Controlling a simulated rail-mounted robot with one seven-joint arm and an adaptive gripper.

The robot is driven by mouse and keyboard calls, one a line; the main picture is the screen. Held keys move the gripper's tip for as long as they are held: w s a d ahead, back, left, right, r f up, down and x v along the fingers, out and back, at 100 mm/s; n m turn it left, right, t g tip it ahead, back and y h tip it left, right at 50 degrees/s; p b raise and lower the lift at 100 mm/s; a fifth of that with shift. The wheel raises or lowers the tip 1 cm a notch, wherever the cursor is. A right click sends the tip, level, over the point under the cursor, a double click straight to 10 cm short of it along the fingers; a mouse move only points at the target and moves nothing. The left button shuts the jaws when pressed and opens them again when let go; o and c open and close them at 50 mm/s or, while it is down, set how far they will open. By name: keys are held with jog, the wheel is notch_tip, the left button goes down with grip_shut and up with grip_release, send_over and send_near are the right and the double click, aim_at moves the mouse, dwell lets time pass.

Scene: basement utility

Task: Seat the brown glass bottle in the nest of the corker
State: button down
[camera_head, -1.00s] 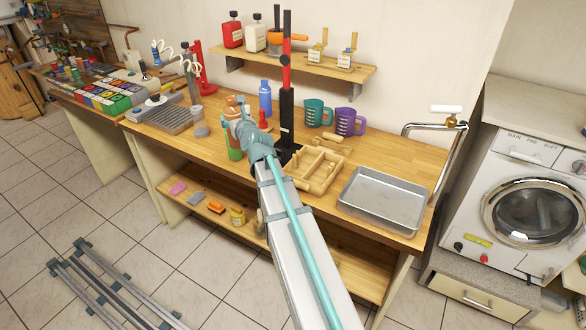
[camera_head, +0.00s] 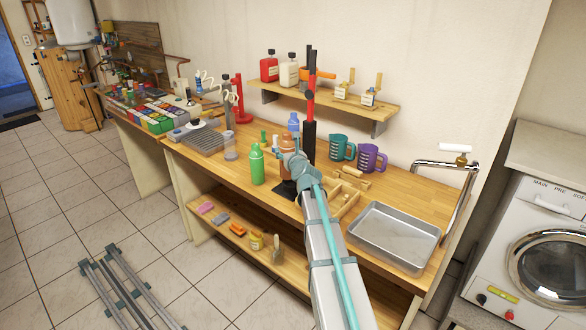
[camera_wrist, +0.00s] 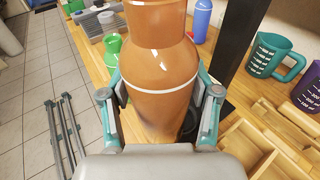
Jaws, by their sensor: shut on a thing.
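The brown bottle (camera_head: 288,143) is upright between the fingers of my gripper (camera_head: 296,164). In the wrist view the brown bottle (camera_wrist: 160,75) fills the middle, with a pale ring around it; my gripper (camera_wrist: 160,97) is shut on its sides. The corker (camera_head: 309,135) stands on the bench with a tall black and red column. Its dark base (camera_head: 286,189) shows partly below my gripper. The bottle is just left of the column in the head view. The corker column (camera_wrist: 235,40) also rises right of the bottle in the wrist view. The nest and the bottle's bottom are hidden.
A green bottle (camera_head: 257,164) stands left of the corker, a blue bottle (camera_head: 294,123) behind. Teal (camera_head: 342,147) and purple (camera_head: 371,158) jugs stand right. A wooden divided tray (camera_head: 346,199) and a metal pan (camera_head: 394,236) lie at right. A shelf (camera_head: 340,99) hangs above.

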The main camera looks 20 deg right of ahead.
jog(key=w+d+f+b, duration=0.1)
jog(key=w+d+f, duration=0.1)
jog(key=f, duration=0.3)
jog(key=w+d+f+b, duration=0.1)
jog(key=w+d+f, duration=0.1)
jog(key=f, duration=0.3)
jog(key=shift+b+x, duration=0.3)
jog(key=shift+x, duration=0.55)
jog(key=shift+d, duration=0.15)
jog(key=shift+c, duration=1.2)
grip_release()
jog(key=b+v, duration=0.1)
jog(key=v, duration=1.1)
